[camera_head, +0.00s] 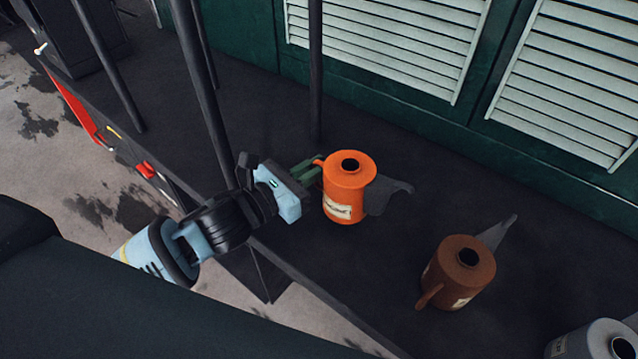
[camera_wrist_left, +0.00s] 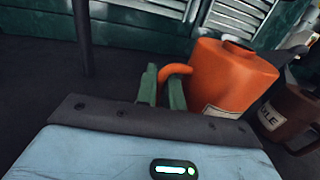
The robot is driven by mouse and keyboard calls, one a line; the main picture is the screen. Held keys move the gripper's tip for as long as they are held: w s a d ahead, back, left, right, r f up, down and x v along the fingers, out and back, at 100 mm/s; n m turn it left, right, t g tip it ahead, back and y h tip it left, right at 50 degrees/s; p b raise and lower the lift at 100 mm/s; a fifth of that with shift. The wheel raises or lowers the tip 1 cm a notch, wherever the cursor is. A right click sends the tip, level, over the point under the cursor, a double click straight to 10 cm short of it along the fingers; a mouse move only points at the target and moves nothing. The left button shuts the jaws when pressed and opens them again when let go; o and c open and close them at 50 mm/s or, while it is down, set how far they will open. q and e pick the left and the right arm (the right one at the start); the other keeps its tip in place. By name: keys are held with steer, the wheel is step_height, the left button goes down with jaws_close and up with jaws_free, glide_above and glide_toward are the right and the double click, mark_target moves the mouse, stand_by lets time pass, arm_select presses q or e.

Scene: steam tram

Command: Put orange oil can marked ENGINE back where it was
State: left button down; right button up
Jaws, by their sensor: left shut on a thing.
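The orange oil can (camera_head: 345,187) is upright at the middle of the dark platform in the head view, with a pale label low on its side and a grey spout pointing right. My left gripper (camera_head: 309,172) comes in from the left and is shut on the can's handle. In the left wrist view the green fingers (camera_wrist_left: 163,88) stand either side of the orange handle, and the can (camera_wrist_left: 228,75) fills the right of the middle. I cannot tell whether the can's base touches the platform. My right gripper is not in view.
A brown oil can (camera_head: 460,274) stands to the right and nearer, and a grey can (camera_head: 598,345) is at the bottom right corner. Dark poles (camera_head: 315,75) rise from the platform. A green wall with white louvres (camera_head: 390,35) closes the back. Dark floor is clear behind the orange can.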

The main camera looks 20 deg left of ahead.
arm_select(q)
steer(key=shift+f, duration=1.85)
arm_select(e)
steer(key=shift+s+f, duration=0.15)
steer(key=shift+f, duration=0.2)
arm_select(q)
steer(key=shift+b, duration=0.3)
steer(key=shift+f, duration=0.2)
steer(key=c, duration=1.5)
jaws_free()
steer(key=shift+r, duration=0.15)
steer(key=v, duration=0.5)
steer(key=b+v, duration=0.1)
steer(key=v, duration=0.5)
steer(key=shift+f, duration=0.25)
steer(key=shift+s+a+r+b, duration=0.1)
steer(key=shift+s+a+b, duration=0.25)
steer(key=shift+s, duration=0.1)
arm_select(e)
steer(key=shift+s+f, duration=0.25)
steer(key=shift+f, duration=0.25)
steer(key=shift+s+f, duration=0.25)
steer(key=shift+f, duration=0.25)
